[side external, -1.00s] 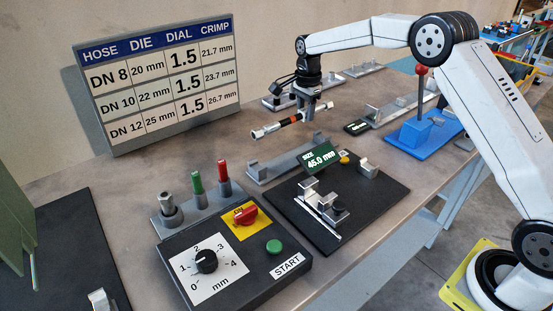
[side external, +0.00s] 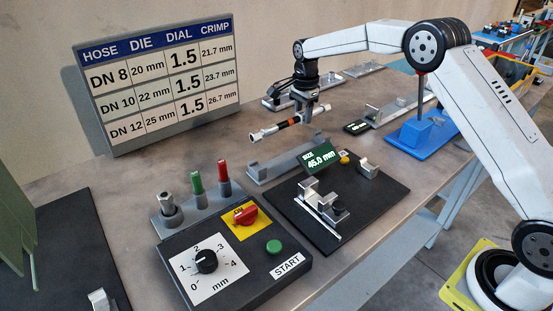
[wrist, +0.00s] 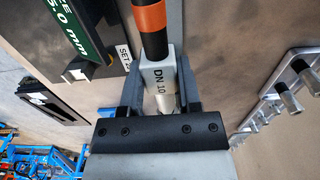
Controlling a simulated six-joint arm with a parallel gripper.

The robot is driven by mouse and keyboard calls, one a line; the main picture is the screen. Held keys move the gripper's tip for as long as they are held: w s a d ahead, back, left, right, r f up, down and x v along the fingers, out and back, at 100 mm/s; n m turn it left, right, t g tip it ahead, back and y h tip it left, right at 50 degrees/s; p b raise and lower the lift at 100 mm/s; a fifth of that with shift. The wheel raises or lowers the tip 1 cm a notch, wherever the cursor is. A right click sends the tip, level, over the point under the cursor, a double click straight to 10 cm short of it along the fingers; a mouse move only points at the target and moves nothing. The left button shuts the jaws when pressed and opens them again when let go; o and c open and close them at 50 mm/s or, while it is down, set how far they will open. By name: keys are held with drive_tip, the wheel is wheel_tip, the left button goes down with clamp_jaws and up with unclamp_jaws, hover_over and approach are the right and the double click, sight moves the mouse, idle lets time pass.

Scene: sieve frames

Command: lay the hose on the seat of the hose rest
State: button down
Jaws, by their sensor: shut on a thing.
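The hose (side external: 295,122) is a short black length with an orange band and bright metal end fittings. My gripper (side external: 308,117) points down and is shut on it. In the wrist view the hose (wrist: 152,30) runs away from between the fingers of my gripper (wrist: 160,85), with a light DN 10 marking on it. The hose rest appears to be the long grey bracket (side external: 284,165) with raised ends on the table. The hose is above it and apart from it, roughly in line with it. Part of the seat is hard to make out.
A black plate (side external: 292,222) with a metal clamp fixture and green 45.0 mm display (side external: 321,158) stands in front. A control box (side external: 228,275) with dial and colored pegs are nearer left. A blue block (side external: 417,132) and grey rails lie at the right. A chart board (side external: 160,85) stands behind.

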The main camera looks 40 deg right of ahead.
drive_tip(key=shift+f, duration=3.75)
drive_tip(key=shift+f, duration=0.65)
drive_tip(key=shift+c, duration=1.1)
unclamp_jaws()
drive_tip(key=shift+r, duration=3.95)
drive_tip(key=shift+s, duration=0.1)
